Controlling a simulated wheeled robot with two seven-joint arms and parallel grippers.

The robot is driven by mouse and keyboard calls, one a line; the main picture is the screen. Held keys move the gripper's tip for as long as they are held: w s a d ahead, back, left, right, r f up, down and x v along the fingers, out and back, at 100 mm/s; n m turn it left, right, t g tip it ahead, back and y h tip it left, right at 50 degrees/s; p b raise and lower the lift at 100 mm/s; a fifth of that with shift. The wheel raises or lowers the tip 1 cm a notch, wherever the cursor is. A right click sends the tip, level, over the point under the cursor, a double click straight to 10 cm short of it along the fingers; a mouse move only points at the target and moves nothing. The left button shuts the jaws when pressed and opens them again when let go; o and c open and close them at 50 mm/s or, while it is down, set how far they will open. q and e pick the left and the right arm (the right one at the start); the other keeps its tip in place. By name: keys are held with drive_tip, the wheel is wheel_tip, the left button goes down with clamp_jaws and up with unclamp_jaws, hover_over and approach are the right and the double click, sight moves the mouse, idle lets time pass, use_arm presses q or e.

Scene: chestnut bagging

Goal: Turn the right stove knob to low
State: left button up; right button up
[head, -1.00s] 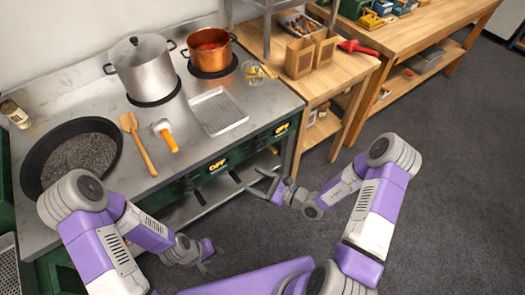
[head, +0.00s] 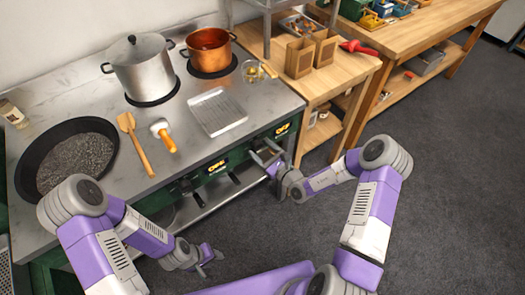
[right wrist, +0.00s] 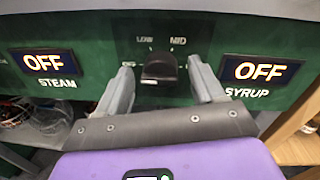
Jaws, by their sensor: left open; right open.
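The right stove knob (right wrist: 158,70) is black and sits on the green front panel, under the marks LOW and MID. In the right wrist view it stands between the two open fingers of my right gripper (right wrist: 158,88), with a gap on each side. The display marked SYRUP (right wrist: 261,70) reads OFF, and so does the one marked STEAM (right wrist: 45,63). In the head view my right gripper (head: 268,155) is at the stove front and hides the knob. My left gripper (head: 208,258) is open and empty, low in front of the stove.
A wooden table (head: 335,75) stands right of the stove. The grey floor (head: 430,190) is clear.

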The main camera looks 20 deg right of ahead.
drive_tip(key=c, duration=1)
drive_tip(key=shift+r+m+p, duration=0.1)
drive_tip(key=shift+m+p, duration=1.1)
drive_tip(key=shift+p, duration=0.05)
drive_tip(key=m+p, duration=0.2)
drive_tip(key=shift+d+m, duration=0.1)
drive_tip(key=shift+m, duration=0.2)
drive_tip(key=m+p, duration=0.2)
drive_tip(key=m, duration=0.1)
drive_tip(key=shift+m+t, duration=0.3)
drive_tip(key=shift+t, duration=0.1)
drive_tip(key=shift+d+f+m+p, duration=0.15)
drive_tip(key=shift+m+p, duration=0.25)
drive_tip(key=shift+m, duration=0.45)
drive_tip(key=shift+a+f+m+p, duration=0.15)
drive_tip(key=shift+m+p, duration=0.25)
drive_tip(key=shift+m, duration=0.45)
drive_tip(key=shift+d, duration=0.1)
